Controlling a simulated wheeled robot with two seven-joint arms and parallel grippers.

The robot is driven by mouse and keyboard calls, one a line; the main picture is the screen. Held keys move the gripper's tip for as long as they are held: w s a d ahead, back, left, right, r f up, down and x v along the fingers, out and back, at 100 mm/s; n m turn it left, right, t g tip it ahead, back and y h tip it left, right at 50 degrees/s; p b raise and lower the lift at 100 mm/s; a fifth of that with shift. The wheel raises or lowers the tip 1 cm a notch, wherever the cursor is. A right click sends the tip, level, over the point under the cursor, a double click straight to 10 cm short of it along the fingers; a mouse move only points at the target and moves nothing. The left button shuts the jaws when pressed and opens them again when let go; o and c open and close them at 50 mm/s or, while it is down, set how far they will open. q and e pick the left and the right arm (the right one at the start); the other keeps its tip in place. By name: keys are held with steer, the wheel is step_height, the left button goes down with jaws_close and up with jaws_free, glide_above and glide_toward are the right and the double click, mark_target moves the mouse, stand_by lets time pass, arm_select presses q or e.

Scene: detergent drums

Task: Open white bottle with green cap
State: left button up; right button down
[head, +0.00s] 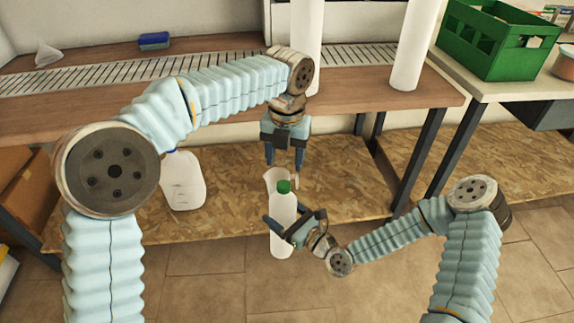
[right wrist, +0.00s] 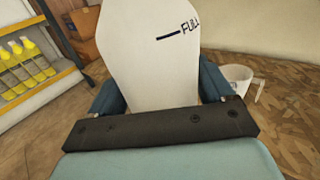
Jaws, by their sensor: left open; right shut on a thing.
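The white bottle (head: 283,232) stands upright in front of the lower shelf, with its green cap (head: 284,187) on top. My right gripper (head: 292,228) is shut around the bottle's body. In the right wrist view the white bottle (right wrist: 150,60) fills the space between the fingers and shows a "FULL" mark; the cap is out of that view. My left gripper (head: 284,163) points down from above with its fingers apart, a little above and behind the cap, with nothing seen between them.
A white jug (head: 183,182) stands on the lower board (head: 230,215) at left. A white cup (head: 274,177) is behind the bottle and shows in the right wrist view (right wrist: 236,79). Tall white cylinders (head: 411,50) stand on the upper table. A green crate (head: 495,42) is at the back right.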

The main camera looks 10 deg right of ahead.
mark_target(284, 184)
arm_select(q)
step_height(284, 184, down, 8)
steer(key=shift+w+a, duration=0.1)
steer(key=shift+a, duration=0.05)
stand_by(0.3)
